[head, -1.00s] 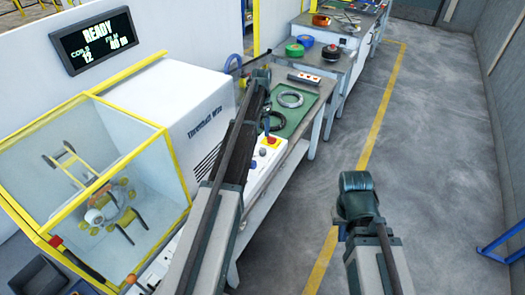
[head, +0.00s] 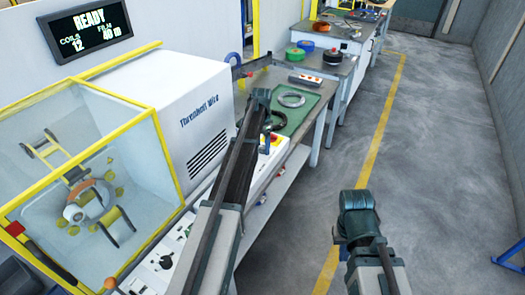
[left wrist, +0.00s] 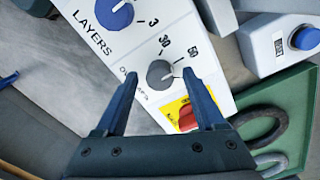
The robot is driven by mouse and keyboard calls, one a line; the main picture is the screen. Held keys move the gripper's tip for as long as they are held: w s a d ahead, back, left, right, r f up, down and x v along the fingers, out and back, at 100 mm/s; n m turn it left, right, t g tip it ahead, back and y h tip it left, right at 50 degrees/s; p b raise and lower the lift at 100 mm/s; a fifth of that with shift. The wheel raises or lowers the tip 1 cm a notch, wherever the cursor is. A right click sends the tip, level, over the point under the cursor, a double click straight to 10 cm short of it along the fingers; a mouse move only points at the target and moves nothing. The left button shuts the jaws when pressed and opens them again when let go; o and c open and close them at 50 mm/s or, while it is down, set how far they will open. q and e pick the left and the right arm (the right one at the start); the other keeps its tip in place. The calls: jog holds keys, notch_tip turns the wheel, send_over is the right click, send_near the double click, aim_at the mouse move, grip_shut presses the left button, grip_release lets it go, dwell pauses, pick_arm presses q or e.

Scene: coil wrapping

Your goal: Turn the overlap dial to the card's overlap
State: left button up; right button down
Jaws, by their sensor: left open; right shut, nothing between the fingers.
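The overlap dial (left wrist: 160,74) is a small dark grey knob on a white panel in the left wrist view, with 30 and 50 printed around it. My left gripper (left wrist: 159,79) is open, with one blue finger on each side of the knob; contact cannot be told. In the head view my left gripper (head: 268,121) is over the panel and its arm hides the dial. A blue layers dial (left wrist: 116,13) sits beside the overlap dial. My right gripper (head: 339,234) is mostly hidden by its wrist, over the aisle floor. I see no readable card.
A red button on yellow (left wrist: 186,115) is close to the left fingers.

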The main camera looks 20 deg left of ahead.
pick_arm(q)
grip_shut()
dwell(0.4)
jog(key=shift+n, duration=0.4)
jog(key=n, duration=0.4)
jog(key=shift+n, duration=0.4)
jog(key=n, duration=0.6)
jog(key=shift+s, duration=0.1)
jog(key=shift+n, duration=0.3)
